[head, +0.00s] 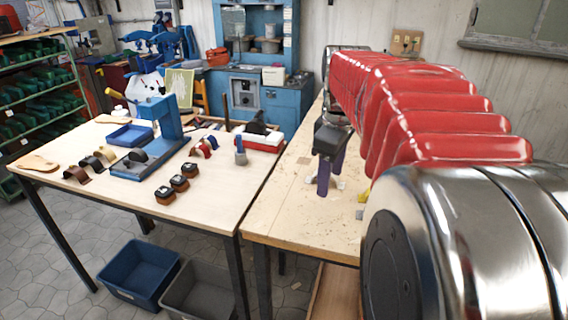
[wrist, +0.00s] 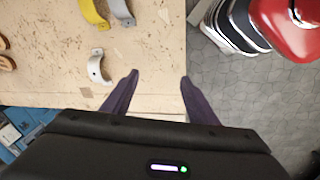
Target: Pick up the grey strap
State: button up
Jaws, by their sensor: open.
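The grey strap (wrist: 122,12) lies on the pale wooden bench (wrist: 150,45) at the top of the wrist view, cut by the frame edge. In the head view the grey strap (head: 360,214) is a small patch, partly hidden by my arm. My gripper (wrist: 159,79) is open, with nothing between its two purple fingers. The grey strap lies beyond the fingertips, ahead and slightly left in the wrist view. In the head view my gripper (head: 329,178) points down over the bench.
A yellow strap (wrist: 94,14) lies beside the grey one, and a white strap (wrist: 98,67) lies left of my fingers. The bench edge and floor (wrist: 240,85) are to the right. A second table (head: 215,215) holds brown, red and blue straps and a blue press (head: 170,122).

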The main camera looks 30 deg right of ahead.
jog(key=s+d+f+n, duration=0.1)
jog(key=d, duration=0.8)
jog(key=s+d+f+n+g+y, duration=0.1)
jog(key=s+d+n, duration=0.1)
jog(key=d, duration=0.7)
jog(key=shift+g, duration=0.3)
jog(key=shift+s+f, duration=0.1)
jog(key=shift+f, duration=0.05)
jog(key=shift+f, duration=4.25)
jog(key=shift+f, duration=2.6)
jog(key=shift+c, duration=0.4)
